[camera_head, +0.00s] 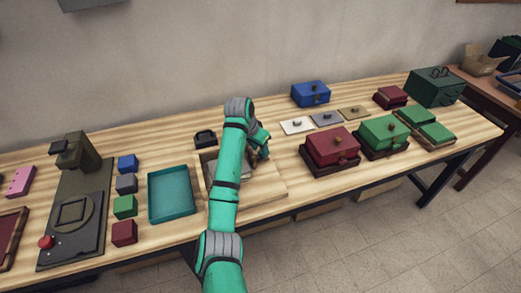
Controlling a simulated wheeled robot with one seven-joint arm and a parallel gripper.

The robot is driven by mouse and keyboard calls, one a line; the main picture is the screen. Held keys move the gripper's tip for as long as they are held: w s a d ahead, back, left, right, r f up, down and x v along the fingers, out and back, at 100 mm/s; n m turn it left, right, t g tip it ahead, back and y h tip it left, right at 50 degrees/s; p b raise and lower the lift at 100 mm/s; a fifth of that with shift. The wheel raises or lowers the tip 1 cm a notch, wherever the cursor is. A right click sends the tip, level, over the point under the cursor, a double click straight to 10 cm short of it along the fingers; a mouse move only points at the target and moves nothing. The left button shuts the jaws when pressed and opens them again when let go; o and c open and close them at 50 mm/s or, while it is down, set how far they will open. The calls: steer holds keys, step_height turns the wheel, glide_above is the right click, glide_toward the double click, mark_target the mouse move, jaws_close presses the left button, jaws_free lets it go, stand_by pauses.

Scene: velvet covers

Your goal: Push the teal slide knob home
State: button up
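I cannot make out a teal slide knob; my teal and grey arm covers part of the table's middle and may hide it. My gripper (259,156) is at the far end of the arm, low over a pale wooden board (268,186). Its fingers are small and partly hidden by the arm, so I cannot tell whether they are open or shut. A grey plate-like part (244,172) shows on the board, partly behind the arm.
A teal tray (151,207) and several coloured blocks (125,206) lie left of the board. A black handled piece (205,138) stands behind it.

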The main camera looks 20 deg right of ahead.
steer(key=shift+x, duration=0.85)
steer(key=shift+w, duration=0.1)
jaws_close()
